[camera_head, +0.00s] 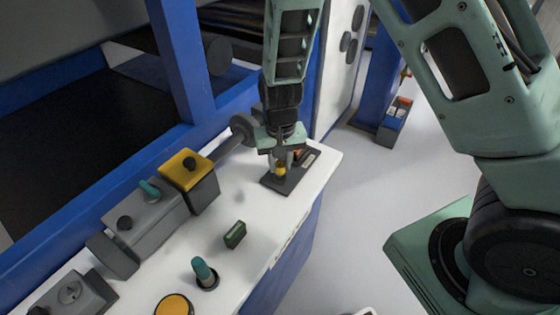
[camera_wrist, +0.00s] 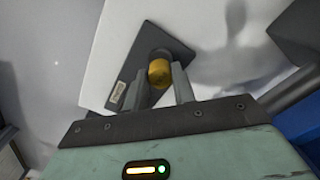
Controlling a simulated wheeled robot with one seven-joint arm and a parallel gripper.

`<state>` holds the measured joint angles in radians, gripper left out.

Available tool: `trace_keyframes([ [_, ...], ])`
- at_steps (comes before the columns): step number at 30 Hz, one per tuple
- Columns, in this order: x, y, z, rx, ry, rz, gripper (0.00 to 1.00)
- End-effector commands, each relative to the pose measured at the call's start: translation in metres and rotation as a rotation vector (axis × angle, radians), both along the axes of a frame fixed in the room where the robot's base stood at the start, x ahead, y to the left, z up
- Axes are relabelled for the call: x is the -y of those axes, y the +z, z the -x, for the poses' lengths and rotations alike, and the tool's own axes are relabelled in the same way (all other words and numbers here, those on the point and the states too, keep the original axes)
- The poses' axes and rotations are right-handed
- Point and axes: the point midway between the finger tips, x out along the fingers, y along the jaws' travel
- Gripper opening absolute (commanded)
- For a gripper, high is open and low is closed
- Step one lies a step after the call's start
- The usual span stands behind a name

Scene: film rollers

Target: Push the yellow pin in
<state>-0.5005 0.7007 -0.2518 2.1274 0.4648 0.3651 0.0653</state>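The yellow pin (camera_wrist: 159,73) stands on a dark rectangular plate (camera_wrist: 130,75) with a small label, on the white tabletop. In the head view the pin (camera_head: 280,170) shows just below my gripper (camera_head: 281,158), partly hidden by it. In the wrist view my gripper (camera_wrist: 160,76) has its two fingers apart, one on each side of the pin, with the pin's round yellow end showing between the fingertips. The fingers look very close to the pin; I cannot tell whether either touches it.
Left of my gripper stands a grey machine block with a yellow-topped box (camera_head: 188,167) and a teal knob (camera_head: 149,190). A green switch (camera_head: 235,235), a teal lever (camera_head: 203,271) and a yellow button (camera_head: 174,305) sit nearer on the white table (camera_head: 262,214). A blue frame post (camera_head: 183,60) rises behind.

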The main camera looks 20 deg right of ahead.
Motion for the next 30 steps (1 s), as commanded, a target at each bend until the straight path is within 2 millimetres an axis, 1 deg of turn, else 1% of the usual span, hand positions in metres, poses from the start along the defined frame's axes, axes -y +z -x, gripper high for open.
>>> trace_keyframes([
  [1, 0.000, 0.000, 0.000, 0.000, 0.000, 0.000, 0.12],
  [2, 0.000, 0.000, 0.000, 0.000, 0.000, 0.000, 0.03],
  [3, 0.000, 0.000, 0.000, 0.000, 0.000, 0.000, 0.00],
  [6, 0.000, -0.002, 0.000, 0.000, 0.000, 0.000, 0.00],
  [11, 0.000, -0.019, 0.000, -0.001, 0.001, 0.000, 0.00],
  [18, 0.000, -0.017, 0.000, 0.000, 0.001, 0.000, 0.00],
  [19, 0.000, -0.017, 0.000, 0.000, 0.001, 0.000, 0.34],
  [20, 0.000, -0.017, 0.000, 0.000, 0.001, 0.000, 0.42],
  [21, 0.000, -0.017, 0.000, 0.000, 0.001, 0.000, 0.48],
  [30, 0.000, -0.015, 0.000, 0.001, 0.001, -0.001, 0.48],
])
